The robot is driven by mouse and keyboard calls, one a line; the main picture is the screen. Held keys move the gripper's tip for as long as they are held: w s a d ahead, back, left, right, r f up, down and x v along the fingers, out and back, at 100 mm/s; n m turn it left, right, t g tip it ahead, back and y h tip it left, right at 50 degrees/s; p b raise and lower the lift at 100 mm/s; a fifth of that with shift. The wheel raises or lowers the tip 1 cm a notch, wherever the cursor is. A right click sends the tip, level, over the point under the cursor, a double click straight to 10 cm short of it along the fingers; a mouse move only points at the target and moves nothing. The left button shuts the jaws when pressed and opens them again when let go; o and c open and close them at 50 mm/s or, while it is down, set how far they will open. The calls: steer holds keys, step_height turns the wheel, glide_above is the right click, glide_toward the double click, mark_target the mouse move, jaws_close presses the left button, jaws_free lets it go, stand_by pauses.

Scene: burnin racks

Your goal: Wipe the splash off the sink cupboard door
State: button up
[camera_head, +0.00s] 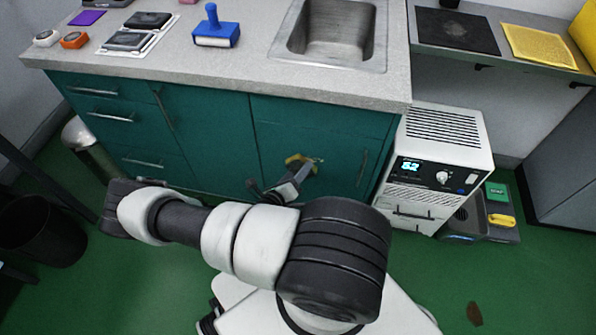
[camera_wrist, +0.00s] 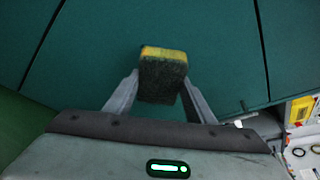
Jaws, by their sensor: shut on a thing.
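My gripper (camera_wrist: 161,88) is shut on a sponge (camera_wrist: 163,72) with a yellow layer and a dark green scouring side. In the head view, my gripper (camera_head: 293,178) reaches the front of the sink cupboard door (camera_head: 340,140), which is teal and shut. The sponge (camera_head: 296,160) shows there as a small yellow patch against the door. The door (camera_wrist: 220,50) fills most of the wrist view behind the sponge. I cannot tell whether the sponge touches it. No splash shows clearly; a small pale mark beside the sponge is too small to make out, and the sponge and gripper hide part of the door.
The sink (camera_head: 335,35) is set in the grey counter above the door. A white chiller unit (camera_head: 440,150) stands close right of the cupboard. A black bin (camera_head: 40,230) stands at left. Green floor is open at lower right.

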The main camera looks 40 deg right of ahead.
steer(key=shift+w+d, duration=0.65)
steer(key=shift+d, duration=0.1)
stand_by(0.3)
